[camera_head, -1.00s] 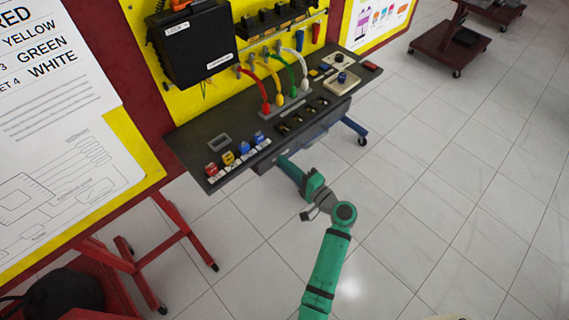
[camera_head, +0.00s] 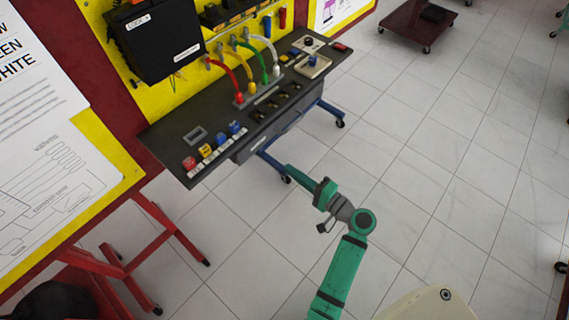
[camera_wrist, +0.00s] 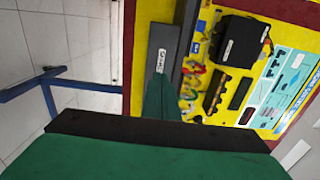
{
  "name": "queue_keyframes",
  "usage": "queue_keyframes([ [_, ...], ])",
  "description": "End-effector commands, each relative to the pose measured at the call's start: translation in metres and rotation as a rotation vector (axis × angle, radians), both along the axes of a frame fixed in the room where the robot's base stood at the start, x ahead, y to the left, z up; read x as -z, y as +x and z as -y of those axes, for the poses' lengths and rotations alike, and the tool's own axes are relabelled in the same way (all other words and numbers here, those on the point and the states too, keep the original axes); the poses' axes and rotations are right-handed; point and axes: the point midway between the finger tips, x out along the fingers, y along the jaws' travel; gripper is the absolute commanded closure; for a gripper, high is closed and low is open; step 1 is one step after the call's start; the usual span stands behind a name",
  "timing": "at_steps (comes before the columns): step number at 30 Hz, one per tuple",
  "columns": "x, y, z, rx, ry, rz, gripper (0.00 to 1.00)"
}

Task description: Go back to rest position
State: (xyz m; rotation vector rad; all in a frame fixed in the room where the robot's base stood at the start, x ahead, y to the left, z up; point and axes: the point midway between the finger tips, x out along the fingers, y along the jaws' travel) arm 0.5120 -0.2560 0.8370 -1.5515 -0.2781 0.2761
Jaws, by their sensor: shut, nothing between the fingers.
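My green arm reaches up from the bottom of the head view. My gripper (camera_head: 291,169) points up and left, low in front of the trainer's dark shelf. In the wrist view my gripper (camera_wrist: 160,88) shows as a narrow green shape with no object in it. The gripper is shut and empty. In the head view it appears apart from the engine trainer's shelf (camera_head: 215,168), but the exact gap cannot be told.
The shelf carries red, yellow, green and white cables (camera_head: 274,68) and coloured blocks (camera_head: 205,151). A black box (camera_head: 152,40) hangs on the yellow panel. A red stand (camera_head: 178,235) is at left. A dark red cart (camera_head: 417,24) stands behind.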

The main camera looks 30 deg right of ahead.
Motion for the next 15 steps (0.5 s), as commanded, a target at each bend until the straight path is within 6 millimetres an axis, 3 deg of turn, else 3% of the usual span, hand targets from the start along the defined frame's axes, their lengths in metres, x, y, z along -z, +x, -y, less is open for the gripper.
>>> queue_keyframes([
  [12, 0.000, -0.013, 0.007, 0.006, 0.000, -0.001, 1.00],
  [15, 0.008, -0.016, 0.005, 0.018, -0.008, -0.019, 1.00],
])
